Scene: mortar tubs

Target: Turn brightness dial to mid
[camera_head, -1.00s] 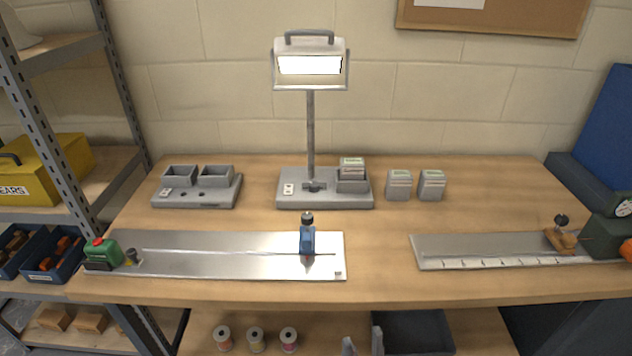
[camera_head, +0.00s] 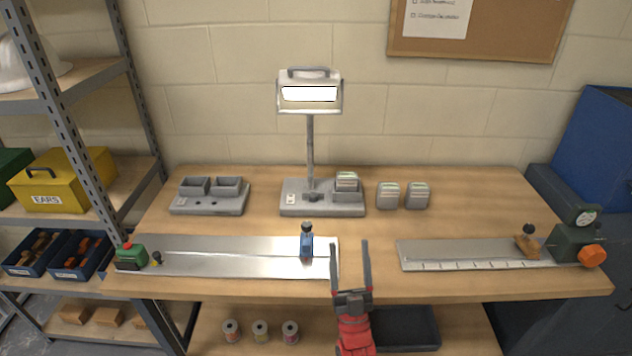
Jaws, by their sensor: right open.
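The work lamp (camera_head: 310,97) stands at the back middle of the bench, its panel lit white. Its grey base (camera_head: 297,209) carries a dark dial (camera_head: 313,196) beside the post, a small white switch plate (camera_head: 291,199) and a battery-like block (camera_head: 346,181) in a holder. The dial's setting is too small to read. My right gripper (camera_head: 350,258) is open and empty at the bench's front edge, its fingers pointing toward the lamp base but well short of it. My left gripper is not in view.
Two grey blocks (camera_head: 389,195) stand right of the lamp base, and a grey charger (camera_head: 210,207) stands left. A ruled metal plate (camera_head: 470,266) lies at right. Bare wood lies between the plates and lamp base.

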